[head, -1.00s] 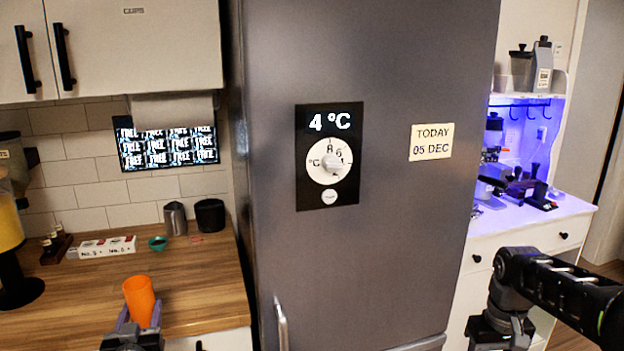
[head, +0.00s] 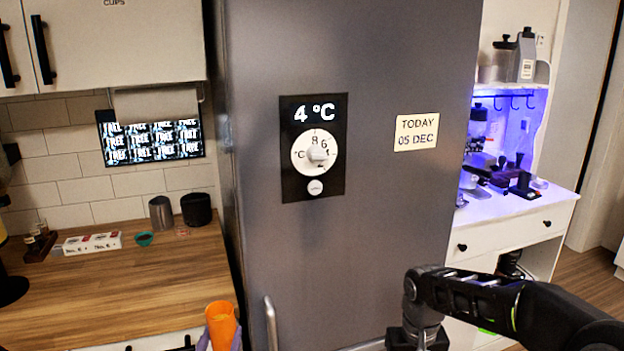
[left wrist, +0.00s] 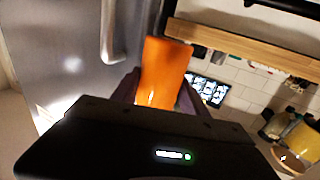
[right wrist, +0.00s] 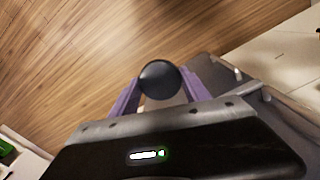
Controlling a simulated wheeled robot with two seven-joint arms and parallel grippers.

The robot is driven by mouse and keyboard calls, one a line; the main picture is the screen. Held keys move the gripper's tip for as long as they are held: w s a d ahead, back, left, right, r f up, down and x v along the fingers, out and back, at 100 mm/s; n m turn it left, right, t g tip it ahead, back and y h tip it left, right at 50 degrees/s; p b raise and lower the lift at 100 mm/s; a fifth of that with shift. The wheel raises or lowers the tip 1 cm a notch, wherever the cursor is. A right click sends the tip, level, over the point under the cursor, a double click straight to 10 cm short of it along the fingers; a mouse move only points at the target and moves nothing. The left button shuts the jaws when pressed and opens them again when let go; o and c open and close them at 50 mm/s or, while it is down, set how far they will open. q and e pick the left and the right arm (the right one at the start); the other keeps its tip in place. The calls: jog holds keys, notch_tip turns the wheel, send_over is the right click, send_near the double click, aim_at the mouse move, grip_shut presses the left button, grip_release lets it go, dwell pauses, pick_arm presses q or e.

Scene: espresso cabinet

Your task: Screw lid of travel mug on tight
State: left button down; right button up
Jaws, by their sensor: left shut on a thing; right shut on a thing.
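The orange travel mug (head: 221,325) is at the bottom edge of the head view, in front of the counter, with its top looking open. My left gripper (head: 220,341) is shut on it, with a purple finger on each side. The mug also shows between the fingers in the left wrist view (left wrist: 164,72). In the right wrist view my right gripper (right wrist: 158,92) is shut on a dark round piece (right wrist: 159,79), held above the wooden floor and apart from the mug. It looks like the lid, but I cannot tell for sure.
A tall grey fridge (head: 375,230) fills the middle. A wooden counter (head: 110,290) at left carries a white box (head: 92,243), a grey cup (head: 160,213) and a black cup (head: 196,209). A white cabinet (head: 530,225) with coffee gear stands at right. Open floor (head: 592,262) lies beyond it.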

dwell(0.4)
pick_arm(q)
jog(key=s+d+f+m+g+h, duration=0.2)
jog(key=s+d+f+m+h, duration=0.1)
jog(key=d, duration=0.4)
jog(key=s+d+f+m+g+h, duration=0.2)
jog(key=s+d+f+m+h, duration=0.1)
jog(key=s+d+m+h, duration=0.2)
jog(key=s+d+h, duration=0.2)
jog(key=d+h, duration=0.1)
jog(key=shift+s+d+f+h, duration=0.25)
jog(key=shift+s+f+h, duration=0.05)
jog(key=shift+f, duration=0.1)
jog(key=shift+a, duration=0.15)
